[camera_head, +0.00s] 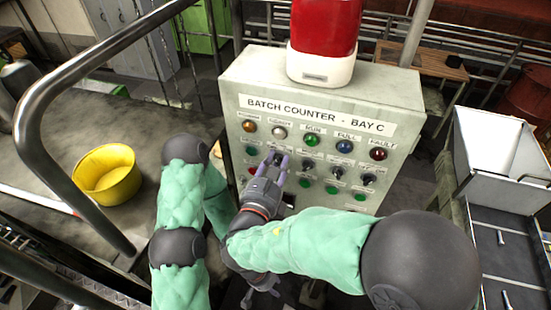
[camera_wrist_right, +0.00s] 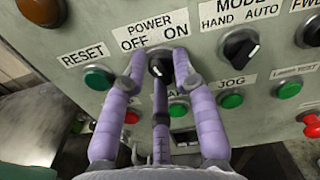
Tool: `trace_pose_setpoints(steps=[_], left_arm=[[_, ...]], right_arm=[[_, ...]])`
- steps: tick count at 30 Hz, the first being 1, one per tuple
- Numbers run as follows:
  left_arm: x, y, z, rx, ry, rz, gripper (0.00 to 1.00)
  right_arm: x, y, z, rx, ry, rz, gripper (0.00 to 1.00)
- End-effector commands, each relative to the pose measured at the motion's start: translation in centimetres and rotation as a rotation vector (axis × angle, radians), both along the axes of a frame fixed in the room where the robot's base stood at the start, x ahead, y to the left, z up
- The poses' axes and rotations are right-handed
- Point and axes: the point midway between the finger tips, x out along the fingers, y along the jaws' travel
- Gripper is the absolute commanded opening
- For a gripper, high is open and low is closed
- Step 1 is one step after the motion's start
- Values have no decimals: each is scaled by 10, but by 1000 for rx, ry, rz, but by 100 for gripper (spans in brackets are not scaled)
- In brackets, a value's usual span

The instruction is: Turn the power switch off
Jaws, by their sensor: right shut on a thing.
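The power switch (camera_wrist_right: 161,66) is a black rotary knob under the label POWER, OFF at left and ON at right, in the right wrist view. My right gripper (camera_wrist_right: 160,62) is shut on it, its purple fingers around the knob. The fingers partly cover the knob, and I cannot tell for sure which way its pointer faces. In the head view my right gripper (camera_head: 277,160) is at the left part of the control panel (camera_head: 240,100). My left gripper (camera_head: 263,284) is low in the head view, below the right arm and partly hidden; its fingers are unclear.
The green RESET button (camera_wrist_right: 98,78) is left of the switch, and the MODE knob (camera_wrist_right: 240,46) is to its right. Green buttons and a red button (camera_wrist_right: 312,126) lie below. A yellow bucket (camera_head: 106,174) stands at left; a white bin (camera_head: 500,165) is at right.

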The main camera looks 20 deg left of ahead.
Motion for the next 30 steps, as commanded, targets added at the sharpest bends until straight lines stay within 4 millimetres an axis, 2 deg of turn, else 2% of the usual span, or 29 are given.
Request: trace_pose_setpoints(steps=[1,12,30], left_arm=[[0,0,6,0,0,0,40],[0,0,18,0,0,0,40],[0,0,21,0,0,0,40]], right_arm=[[2,1,11,-22,-15,-3,0],[2,2,11,-204,-12,-3,0],[2,3,11,-243,-12,-2,0]])
